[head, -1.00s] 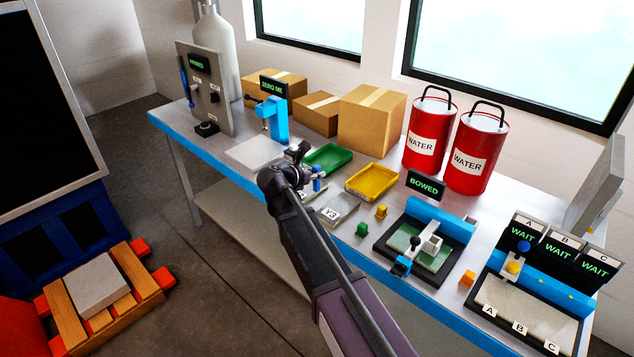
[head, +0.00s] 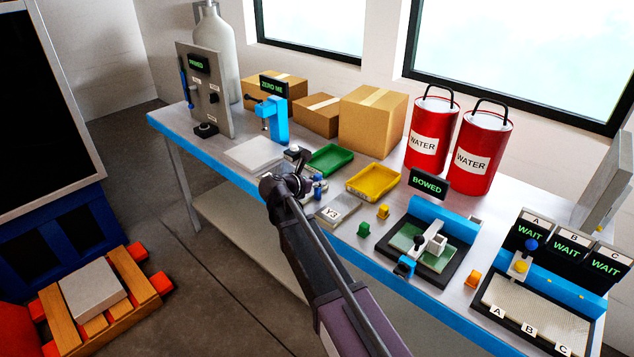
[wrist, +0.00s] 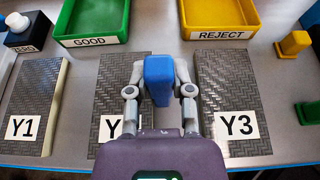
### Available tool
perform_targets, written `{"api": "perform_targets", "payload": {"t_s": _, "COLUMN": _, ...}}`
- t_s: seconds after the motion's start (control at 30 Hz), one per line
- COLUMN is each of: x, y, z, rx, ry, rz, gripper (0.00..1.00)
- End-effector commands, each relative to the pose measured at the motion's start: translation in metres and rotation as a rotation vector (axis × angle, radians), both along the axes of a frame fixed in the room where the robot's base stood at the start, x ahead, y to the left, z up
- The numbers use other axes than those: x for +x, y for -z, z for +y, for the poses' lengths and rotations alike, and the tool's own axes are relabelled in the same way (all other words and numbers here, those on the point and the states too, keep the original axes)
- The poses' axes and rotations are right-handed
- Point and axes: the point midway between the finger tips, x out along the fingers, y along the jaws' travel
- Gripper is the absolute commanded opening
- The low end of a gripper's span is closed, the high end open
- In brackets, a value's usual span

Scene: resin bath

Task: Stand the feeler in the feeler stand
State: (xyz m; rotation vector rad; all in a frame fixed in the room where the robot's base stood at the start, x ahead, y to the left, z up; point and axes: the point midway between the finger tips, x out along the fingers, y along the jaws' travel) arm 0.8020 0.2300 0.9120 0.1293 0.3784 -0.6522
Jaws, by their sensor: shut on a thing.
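My gripper (wrist: 158,95) is shut on a blue block-like piece, which I take to be the feeler's handle (wrist: 158,78). It sits between the two fingers, above the middle patterned plate (wrist: 112,85) in the wrist view. Anything below the handle is hidden, so I cannot tell whether it touches the plate. In the head view my gripper (head: 305,187) is over the front of the bench, with a bit of blue at its fingers. I cannot pick out the feeler stand with certainty in either view.
Plates Y1 (wrist: 30,100) and Y3 (wrist: 232,100) lie either side. Behind are the green GOOD tray (head: 328,160) and yellow REJECT tray (head: 372,183). Small green (head: 364,230) and yellow (head: 383,212) blocks stand to the right.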

Motion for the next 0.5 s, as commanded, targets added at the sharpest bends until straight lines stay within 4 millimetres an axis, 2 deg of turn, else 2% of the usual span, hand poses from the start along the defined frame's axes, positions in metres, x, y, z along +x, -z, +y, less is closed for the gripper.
{"api": "perform_targets", "payload": {"t_s": 0.03, "x": 0.0000, "y": 0.0025, "z": -0.0002, "rx": 0.000, "ry": 0.000, "rz": 0.000, "gripper": 0.00}}
{"api": "perform_targets", "payload": {"t_s": 0.07, "x": 0.0000, "y": 0.0012, "z": -0.0002, "rx": 0.000, "ry": 0.000, "rz": 0.000, "gripper": 0.38}}
{"api": "perform_targets", "payload": {"t_s": 0.13, "x": 0.0001, "y": 0.0010, "z": -0.0002, "rx": 0.000, "ry": 0.000, "rz": 0.000, "gripper": 0.59}}
{"api": "perform_targets", "payload": {"t_s": 0.17, "x": 0.0001, "y": 0.0010, "z": -0.0003, "rx": 0.000, "ry": 0.000, "rz": 0.000, "gripper": 0.64}}
{"api": "perform_targets", "payload": {"t_s": 0.5, "x": 0.0002, "y": 0.0009, "z": -0.0005, "rx": 0.000, "ry": 0.001, "rz": 0.000, "gripper": 0.64}}
